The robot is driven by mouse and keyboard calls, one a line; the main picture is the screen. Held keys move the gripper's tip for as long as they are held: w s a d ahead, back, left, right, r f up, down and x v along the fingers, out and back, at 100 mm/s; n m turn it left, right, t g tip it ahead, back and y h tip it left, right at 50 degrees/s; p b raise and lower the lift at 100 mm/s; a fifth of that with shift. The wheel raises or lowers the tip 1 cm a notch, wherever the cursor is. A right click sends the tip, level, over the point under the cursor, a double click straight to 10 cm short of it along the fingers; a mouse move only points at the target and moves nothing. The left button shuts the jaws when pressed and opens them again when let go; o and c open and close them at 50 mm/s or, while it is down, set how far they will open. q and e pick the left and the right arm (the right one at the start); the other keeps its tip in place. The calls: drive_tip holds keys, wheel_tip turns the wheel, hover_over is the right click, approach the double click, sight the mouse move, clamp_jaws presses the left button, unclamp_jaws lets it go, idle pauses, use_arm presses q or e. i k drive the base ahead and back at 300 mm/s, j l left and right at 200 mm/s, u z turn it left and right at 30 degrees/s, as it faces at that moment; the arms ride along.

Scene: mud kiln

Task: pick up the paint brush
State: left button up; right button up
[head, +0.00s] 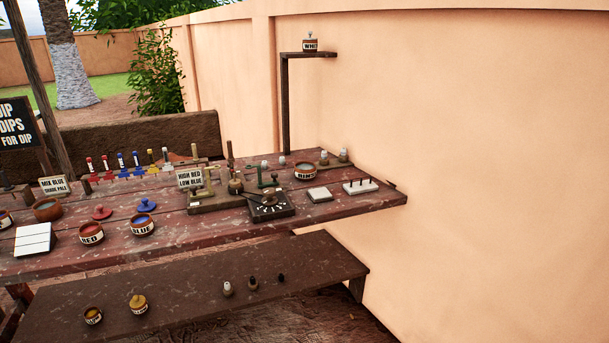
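I cannot make out the paint brush with certainty at this size. A row of small upright items with red, blue and yellow parts (122,165) stands at the back of the red-brown wooden table (190,236); I cannot tell whether any is a brush. Thin upright sticks also stand near the back, right of this row, one light (195,151) and one brown (229,150). Neither of my grippers shows in the head view.
Pots labelled RED (91,234), BLUE (142,226) and RINSE (305,172) stand on the table. A dial box (270,207) sits near its front edge. A lower bench (200,302) holds small pots and bottles. A wall (480,180) closes the right side.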

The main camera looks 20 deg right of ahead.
sight(231, 158)
drive_tip(key=i+l+u, duration=0.4)
drive_tip(key=i, duration=0.15)
drive_tip(key=i+l+u, duration=0.4)
drive_tip(key=i+j, duration=0.05)
drive_tip(key=i, duration=0.05)
